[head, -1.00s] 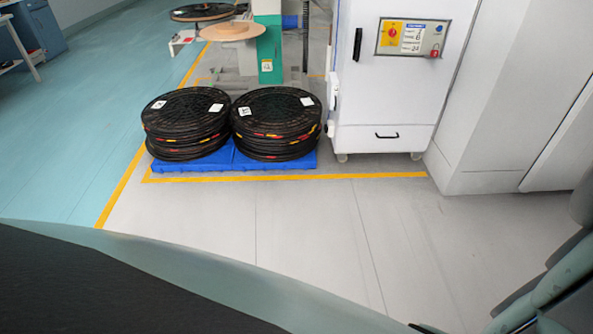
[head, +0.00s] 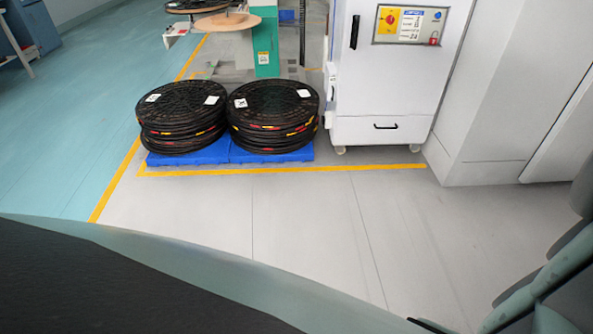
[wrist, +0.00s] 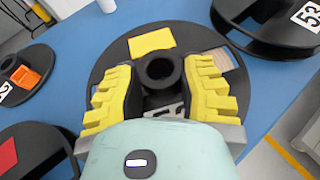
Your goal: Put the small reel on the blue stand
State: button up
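In the wrist view, a black reel (wrist: 107,85) with a round hollow hub (wrist: 160,72), a yellow label and a pale brownish patch lies under my gripper (wrist: 163,80). Its yellow ribbed fingers stand on either side of the hub, very close to it. I cannot tell whether they press on it, or whether the reel is lifted off the blue surface (wrist: 70,60) behind it. The gripper body hides the near part of the reel. My gripper is not visible in the head view. I cannot tell whether the blue surface is the blue stand.
Other black reels lie around: one labelled 53 (wrist: 262,40), one with an orange piece (wrist: 20,78), one with a red label (wrist: 40,150). In the head view, stacked black reels (head: 182,112) sit on a blue pallet (head: 230,153) beside a white cabinet (head: 380,100). Grey floor before them is clear.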

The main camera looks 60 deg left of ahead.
jog(key=shift+o, duration=1.3)
jog(key=shift+w, duration=0.1)
jog(key=shift+a, duration=0.1)
jog(key=shift+r, duration=0.1)
jog(key=shift+a+r, duration=0.2)
jog(key=shift+a, duration=0.05)
jog(key=v, duration=1.1)
jog(key=shift+s+a, duration=0.2)
